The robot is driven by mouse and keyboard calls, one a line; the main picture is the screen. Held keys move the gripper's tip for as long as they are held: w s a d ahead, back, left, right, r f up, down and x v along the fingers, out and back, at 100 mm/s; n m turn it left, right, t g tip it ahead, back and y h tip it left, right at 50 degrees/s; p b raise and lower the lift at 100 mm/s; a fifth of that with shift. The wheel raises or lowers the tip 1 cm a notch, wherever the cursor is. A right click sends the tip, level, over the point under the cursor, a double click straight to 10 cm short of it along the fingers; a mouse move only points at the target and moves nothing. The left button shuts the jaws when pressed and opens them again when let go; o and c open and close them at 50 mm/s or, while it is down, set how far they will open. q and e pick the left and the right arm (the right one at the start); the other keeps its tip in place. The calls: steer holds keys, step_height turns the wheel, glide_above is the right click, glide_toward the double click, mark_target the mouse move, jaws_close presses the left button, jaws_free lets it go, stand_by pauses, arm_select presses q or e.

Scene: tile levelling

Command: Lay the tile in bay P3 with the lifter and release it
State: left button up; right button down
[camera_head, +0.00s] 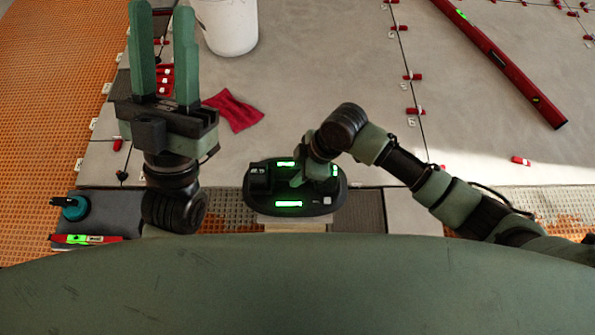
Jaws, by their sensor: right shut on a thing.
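The lifter (262,205) is a black oval device with green lit displays, low in the middle of the head view. My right gripper (298,178) is shut on it from above; the wrist hides most of the fingers. A pale beige edge (292,219) shows just below the lifter; I cannot tell whether it is a tile held by it. A dark grey strip (358,212) of floor lies beside the lifter, possibly a bay; no P3 label is readable. My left gripper (163,30) is open and empty, pointing up the picture at the left, away from the lifter.
Laid grey tiles (320,90) with red-and-white clips (413,77) fill the middle. A white bucket (228,25), a red cloth (233,110) and a long red level (505,65) lie on them. A teal tool (72,207) and small level (85,239) sit lower left.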

steer(key=shift+w+a+r+p, duration=0.15)
steer(key=shift+r+p, duration=0.15)
steer(key=shift+r, duration=0.4)
steer(key=shift+r+p, duration=0.3)
steer(key=shift+p, duration=0.3)
steer(key=shift+r, duration=0.2)
steer(key=shift+r+p, duration=0.25)
steer(key=shift+p, duration=0.3)
steer(key=shift+r+p, duration=0.25)
steer(key=shift+p, duration=0.05)
steer(key=shift+r, duration=0.2)
arm_select(q)
steer(key=w+f+g+y, duration=0.1)
steer(key=w+f+g, duration=0.1)
steer(key=f+g, duration=0.2)
steer(key=w+f+g+y, duration=0.2)
steer(key=w+f+g, duration=0.1)
steer(key=f, duration=0.5)
steer(key=w+f+g+y+p, duration=0.1)
steer(key=w+f+g, duration=0.2)
steer(key=f+g, duration=0.2)
steer(key=shift+w+a+f, duration=0.15)
steer(key=shift+w+f, duration=0.05)
steer(key=shift+f, duration=0.2)
arm_select(e)
steer(key=shift+r, duration=0.25)
